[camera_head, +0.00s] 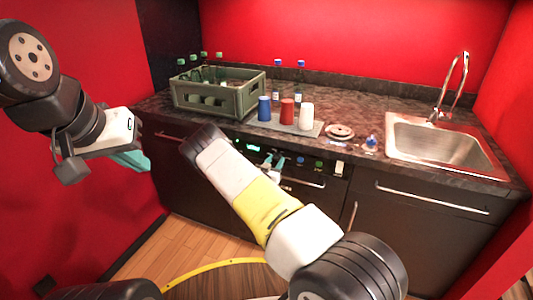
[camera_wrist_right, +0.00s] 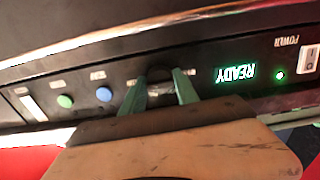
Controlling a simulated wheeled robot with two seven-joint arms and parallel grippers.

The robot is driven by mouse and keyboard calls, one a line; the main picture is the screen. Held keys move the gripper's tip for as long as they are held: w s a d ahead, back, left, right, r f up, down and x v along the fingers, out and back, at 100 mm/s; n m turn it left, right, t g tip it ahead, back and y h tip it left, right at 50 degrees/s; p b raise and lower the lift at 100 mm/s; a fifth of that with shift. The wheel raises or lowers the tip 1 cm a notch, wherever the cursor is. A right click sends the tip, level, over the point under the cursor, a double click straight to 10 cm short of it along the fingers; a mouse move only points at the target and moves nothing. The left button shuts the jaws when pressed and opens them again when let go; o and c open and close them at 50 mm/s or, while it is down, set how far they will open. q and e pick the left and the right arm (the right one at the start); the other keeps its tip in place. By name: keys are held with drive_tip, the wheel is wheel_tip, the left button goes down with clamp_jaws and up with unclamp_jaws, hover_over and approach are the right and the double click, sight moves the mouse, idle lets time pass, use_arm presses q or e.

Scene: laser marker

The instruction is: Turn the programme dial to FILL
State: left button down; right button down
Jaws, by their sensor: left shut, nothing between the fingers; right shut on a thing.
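The programme dial (camera_wrist_right: 159,74) is a dark round knob on the black control panel (camera_wrist_right: 200,66), seen upside down in the right wrist view. My right gripper (camera_wrist_right: 158,86) has its green fingers on either side of the dial, shut on it. In the head view the right gripper (camera_head: 272,160) is at the panel front, partly behind my own arm. The dial's pointer and the word FILL cannot be made out. A green display (camera_wrist_right: 235,73) reads READY. My left gripper (camera_head: 132,160) is shut and empty, in the air left of the counter.
Blue (camera_wrist_right: 104,94) and green (camera_wrist_right: 65,101) buttons and a power switch (camera_wrist_right: 309,60) sit on the same panel. On the counter stand a crate (camera_head: 217,94) of bottles, three cups on a mat (camera_head: 312,129), and a sink (camera_head: 440,143). The floor in front is clear.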

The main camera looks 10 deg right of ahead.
drive_tip(key=n, duration=0.6)
drive_tip(key=shift+n, duration=2.7)
drive_tip(key=c, duration=0.9)
unclamp_jaws()
drive_tip(key=shift+s, duration=0.1)
drive_tip(key=v, duration=0.7)
drive_tip(key=shift+s+a, duration=0.15)
drive_tip(key=shift+s, duration=0.15)
